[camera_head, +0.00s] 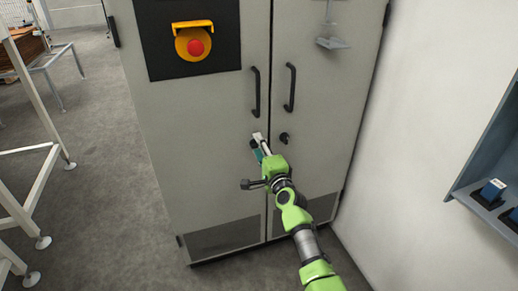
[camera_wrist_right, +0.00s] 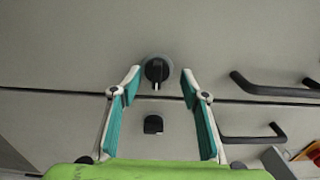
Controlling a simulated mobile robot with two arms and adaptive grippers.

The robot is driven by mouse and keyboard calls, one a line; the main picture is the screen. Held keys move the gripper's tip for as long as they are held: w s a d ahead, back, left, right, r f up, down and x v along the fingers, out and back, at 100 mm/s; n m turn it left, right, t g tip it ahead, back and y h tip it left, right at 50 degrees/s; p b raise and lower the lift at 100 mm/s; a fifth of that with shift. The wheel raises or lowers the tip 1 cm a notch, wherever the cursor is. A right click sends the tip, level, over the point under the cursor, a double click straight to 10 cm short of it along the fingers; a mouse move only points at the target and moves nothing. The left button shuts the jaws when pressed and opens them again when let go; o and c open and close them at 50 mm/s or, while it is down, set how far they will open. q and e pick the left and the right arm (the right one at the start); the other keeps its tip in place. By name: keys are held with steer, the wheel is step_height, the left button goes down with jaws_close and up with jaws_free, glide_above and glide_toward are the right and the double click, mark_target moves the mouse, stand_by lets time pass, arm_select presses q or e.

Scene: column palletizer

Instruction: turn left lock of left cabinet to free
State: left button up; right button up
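The left lock of the cabinet (camera_head: 253,143) is a dark knob on the left door (camera_head: 205,130), low beside the door seam and partly covered by my right gripper (camera_head: 259,142). In the right wrist view it is a black knob (camera_wrist_right: 157,70) on a round grey base, with a light mark at its lower end. My right gripper (camera_wrist_right: 161,78) is open there, with one finger on each side of the knob and a gap on both sides. The right lock (camera_head: 284,138) also shows in the wrist view (camera_wrist_right: 153,124), beyond the seam. My left gripper is not in view.
Two black handles, left (camera_head: 255,92) and right (camera_head: 290,88), stick out above the locks. A yellow and red emergency stop (camera_head: 194,42) is on the left door. A wall (camera_head: 425,160) stands close at the right. White frames (camera_head: 40,170) stand on the left floor.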

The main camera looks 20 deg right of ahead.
steer(key=shift+f, duration=0.15)
steer(key=shift+s, duration=0.1)
steer(key=shift+s+f, duration=0.1)
steer(key=shift+s, duration=0.4)
steer(key=s, duration=1.1)
steer(key=shift+d, duration=0.25)
steer(key=shift+w, duration=0.1)
